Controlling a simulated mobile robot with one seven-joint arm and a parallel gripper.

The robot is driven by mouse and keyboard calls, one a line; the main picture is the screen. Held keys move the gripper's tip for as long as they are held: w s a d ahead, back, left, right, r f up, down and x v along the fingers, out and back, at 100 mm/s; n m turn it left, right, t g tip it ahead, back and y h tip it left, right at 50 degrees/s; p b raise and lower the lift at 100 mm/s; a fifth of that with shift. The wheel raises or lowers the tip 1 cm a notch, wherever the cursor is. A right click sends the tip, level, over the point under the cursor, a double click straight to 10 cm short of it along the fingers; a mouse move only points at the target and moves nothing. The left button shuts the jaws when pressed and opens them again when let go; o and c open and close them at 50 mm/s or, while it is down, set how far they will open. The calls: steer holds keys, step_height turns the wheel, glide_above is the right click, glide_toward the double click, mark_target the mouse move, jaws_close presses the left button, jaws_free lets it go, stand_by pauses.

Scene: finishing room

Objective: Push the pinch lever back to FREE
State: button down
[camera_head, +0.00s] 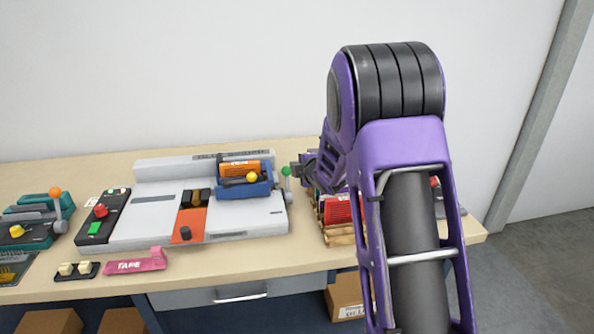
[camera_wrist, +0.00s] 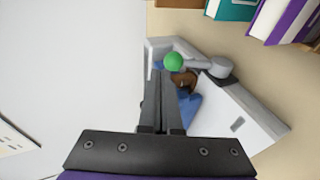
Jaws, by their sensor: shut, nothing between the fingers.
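The grey machine (camera_head: 245,222) stands on the bench. A lever with a green ball knob (camera_head: 286,171) is at its right end; I take this as the pinch lever. In the wrist view the green knob (camera_wrist: 173,62) sits on a grey arm that runs right to a round pivot (camera_wrist: 221,68). My gripper (camera_head: 297,170) is at the machine's right end, close to the knob. In the wrist view my gripper (camera_wrist: 160,75) is shut and empty, its tips just below and left of the knob. I cannot tell whether they touch it. No FREE marking is readable.
A blue carriage (camera_head: 235,191) with an orange roll and yellow knob sits on the machine. A control box (camera_head: 104,215) is at its left, a pink TAPE holder (camera_head: 135,262) in front. A teal machine (camera_head: 28,215) stands far left. Red-covered books (camera_head: 338,208) lie on a pallet at right.

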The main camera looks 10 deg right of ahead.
steer(key=w+r+v, duration=0.1)
steer(key=r+v, duration=0.1)
steer(key=v, duration=0.8)
steer(key=shift+r, duration=0.1)
